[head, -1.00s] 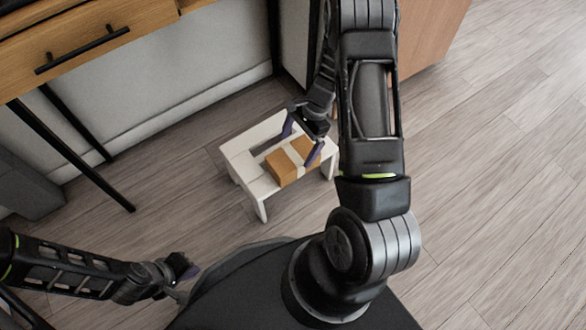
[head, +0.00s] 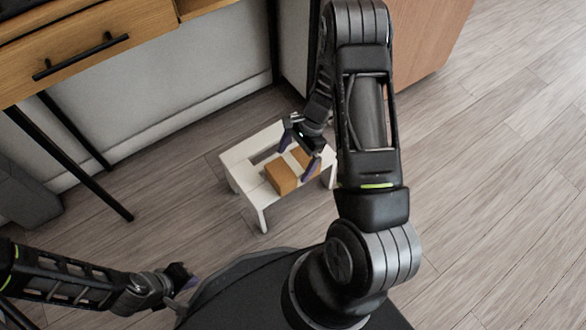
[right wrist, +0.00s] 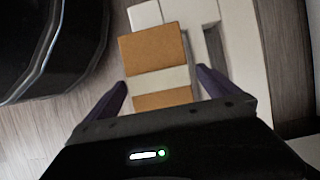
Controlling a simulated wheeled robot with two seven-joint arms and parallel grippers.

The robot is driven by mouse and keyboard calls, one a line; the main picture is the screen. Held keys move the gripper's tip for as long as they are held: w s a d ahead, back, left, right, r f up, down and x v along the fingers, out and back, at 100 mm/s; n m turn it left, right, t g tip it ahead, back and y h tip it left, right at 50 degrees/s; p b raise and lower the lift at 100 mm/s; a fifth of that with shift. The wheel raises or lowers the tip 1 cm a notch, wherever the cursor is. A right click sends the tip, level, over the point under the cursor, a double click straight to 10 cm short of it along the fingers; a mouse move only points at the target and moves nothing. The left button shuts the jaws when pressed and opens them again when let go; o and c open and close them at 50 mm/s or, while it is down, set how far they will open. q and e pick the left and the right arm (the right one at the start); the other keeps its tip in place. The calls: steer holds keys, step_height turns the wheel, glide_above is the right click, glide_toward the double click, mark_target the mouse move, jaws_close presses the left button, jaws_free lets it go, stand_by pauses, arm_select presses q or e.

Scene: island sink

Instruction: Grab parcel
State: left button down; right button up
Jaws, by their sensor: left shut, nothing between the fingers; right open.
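The parcel (head: 281,177) is an orange-brown box with a pale band across its middle. It lies on a small white stool (head: 237,159) on the floor. In the right wrist view the parcel (right wrist: 151,52) lies in front of and partly between the open fingers. My right gripper (head: 298,157) is open above the parcel, with a purple finger on either side of its far part; I cannot tell whether they touch it. The right gripper (right wrist: 163,92) hides the parcel's near end in the wrist view. My left gripper (head: 193,279) is shut and empty at the lower left, far from the stool.
A wooden desk (head: 110,62) with a drawer and black metal legs stands at the upper left, against a pale wall. A wooden cabinet side (head: 425,45) stands at the top right. The wood floor (head: 490,200) at the right is clear.

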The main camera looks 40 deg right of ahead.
mark_target(289, 165)
steer(key=b+x, duration=0.2)
steer(key=x, duration=0.2)
steer(key=shift+s+f, duration=0.1)
steer(key=shift+s, duration=0.1)
steer(key=shift+a+f, duration=0.2)
steer(key=shift+f, duration=0.2)
steer(key=c, duration=1.6)
steer(key=shift+o, duration=0.2)
steer(key=shift+r, duration=0.1)
step_height(289, 165, up, 10)
steer(key=p, duration=0.4)
steer(key=shift+w, duration=0.1)
